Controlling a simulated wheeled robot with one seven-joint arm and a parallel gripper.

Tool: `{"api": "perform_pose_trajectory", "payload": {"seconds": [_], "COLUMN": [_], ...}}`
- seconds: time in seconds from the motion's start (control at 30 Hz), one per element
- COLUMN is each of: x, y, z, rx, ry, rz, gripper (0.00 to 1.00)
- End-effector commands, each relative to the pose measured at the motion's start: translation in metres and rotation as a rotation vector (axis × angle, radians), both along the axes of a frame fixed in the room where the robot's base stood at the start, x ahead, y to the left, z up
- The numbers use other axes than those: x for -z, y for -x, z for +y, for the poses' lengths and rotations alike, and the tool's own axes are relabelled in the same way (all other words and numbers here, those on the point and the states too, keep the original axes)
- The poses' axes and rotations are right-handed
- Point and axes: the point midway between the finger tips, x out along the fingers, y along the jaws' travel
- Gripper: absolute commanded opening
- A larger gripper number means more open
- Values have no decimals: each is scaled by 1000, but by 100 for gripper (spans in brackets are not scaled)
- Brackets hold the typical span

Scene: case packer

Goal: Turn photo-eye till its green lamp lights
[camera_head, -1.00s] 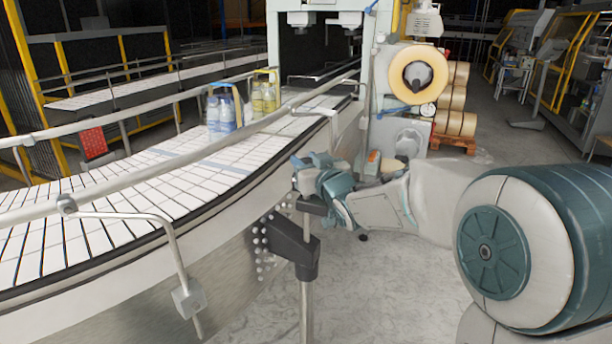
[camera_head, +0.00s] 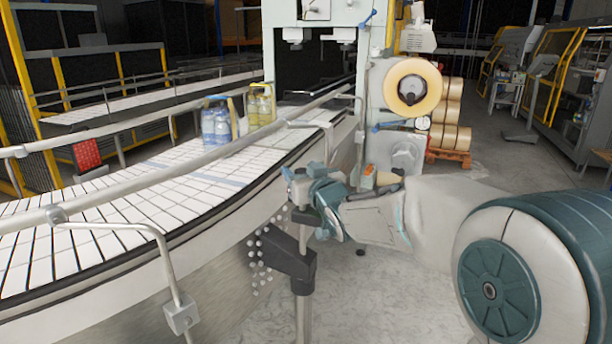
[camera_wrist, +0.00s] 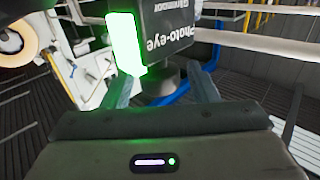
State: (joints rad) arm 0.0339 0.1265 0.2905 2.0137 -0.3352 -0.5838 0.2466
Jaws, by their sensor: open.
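The photo-eye (camera_wrist: 180,35) is a dark box with white lettering, upside down in the wrist view. A bright green lit panel (camera_wrist: 125,42) glows on its left side. My gripper (camera_wrist: 160,88) is open, with one finger on each side of the short dark stem under the box. I cannot tell whether either finger touches it. In the head view my gripper (camera_head: 304,190) is at the top of the post (camera_head: 304,312) beside the conveyor; it largely hides the photo-eye there.
The curved conveyor (camera_head: 140,200) with its metal guard rail (camera_head: 200,150) runs close on the left. Blue bottles (camera_head: 216,124) and yellow bottles (camera_head: 260,108) stand on it. A film roll (camera_head: 432,88) is on the machine behind. Grey floor is open to the right.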

Motion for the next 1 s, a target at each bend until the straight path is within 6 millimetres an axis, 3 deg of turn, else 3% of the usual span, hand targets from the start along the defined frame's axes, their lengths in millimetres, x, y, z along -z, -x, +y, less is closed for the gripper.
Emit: {"api": "perform_pose_trajectory", "payload": {"seconds": [0.17, 0.7, 1.0], "x": [0, -1, -1], "y": [13, 96, 122], "z": [-6, -45, -57], "rx": [1, 1, 0], "ry": [1, 1, 0], "rz": [-2, -4, -2], "gripper": [54, 54, 54]}}
